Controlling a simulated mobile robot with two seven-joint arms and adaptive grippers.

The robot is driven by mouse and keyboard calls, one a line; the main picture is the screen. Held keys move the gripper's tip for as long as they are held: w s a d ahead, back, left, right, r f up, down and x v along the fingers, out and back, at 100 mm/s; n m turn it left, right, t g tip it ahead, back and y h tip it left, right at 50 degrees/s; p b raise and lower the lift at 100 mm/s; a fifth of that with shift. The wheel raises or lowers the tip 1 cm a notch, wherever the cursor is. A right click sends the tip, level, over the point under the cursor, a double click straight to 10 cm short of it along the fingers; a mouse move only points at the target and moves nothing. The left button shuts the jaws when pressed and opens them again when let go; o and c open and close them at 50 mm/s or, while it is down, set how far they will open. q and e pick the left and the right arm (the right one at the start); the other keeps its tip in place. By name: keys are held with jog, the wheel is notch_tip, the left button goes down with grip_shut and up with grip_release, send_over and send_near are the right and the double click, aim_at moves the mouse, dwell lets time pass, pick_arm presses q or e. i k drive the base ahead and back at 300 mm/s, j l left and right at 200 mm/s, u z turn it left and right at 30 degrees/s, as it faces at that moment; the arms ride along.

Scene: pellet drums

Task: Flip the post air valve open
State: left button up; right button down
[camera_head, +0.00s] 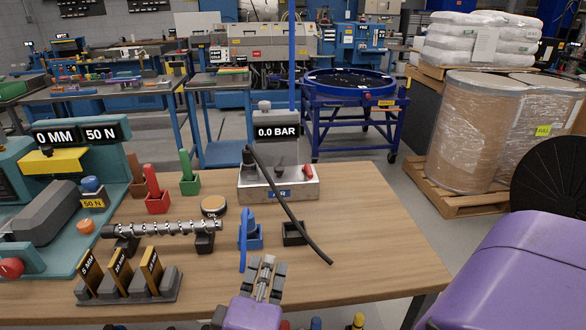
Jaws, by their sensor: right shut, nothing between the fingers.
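A grey air box (268,196) with a blue "AIR" label stands at the back of the wooden table. A display (277,131) on it reads 0.0 BAR. A small red lever (308,172) on its right side looks like the valve handle; its exact position is hard to tell. My right gripper (264,277) is shut and empty over the table's front part, well in front of the box. My left gripper is out of view.
A blue tool in a blue holder (249,238) and a black holder (293,233) stand between gripper and box. A metal shaft (165,229) and gauge blocks (122,275) lie left. The table's right part (385,245) is clear.

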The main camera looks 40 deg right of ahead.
aim_at(306, 168)
jog(key=i+l, duration=0.3)
jog(key=l, duration=0.15)
jog(key=i+l, duration=0.3)
jog(key=l, duration=0.15)
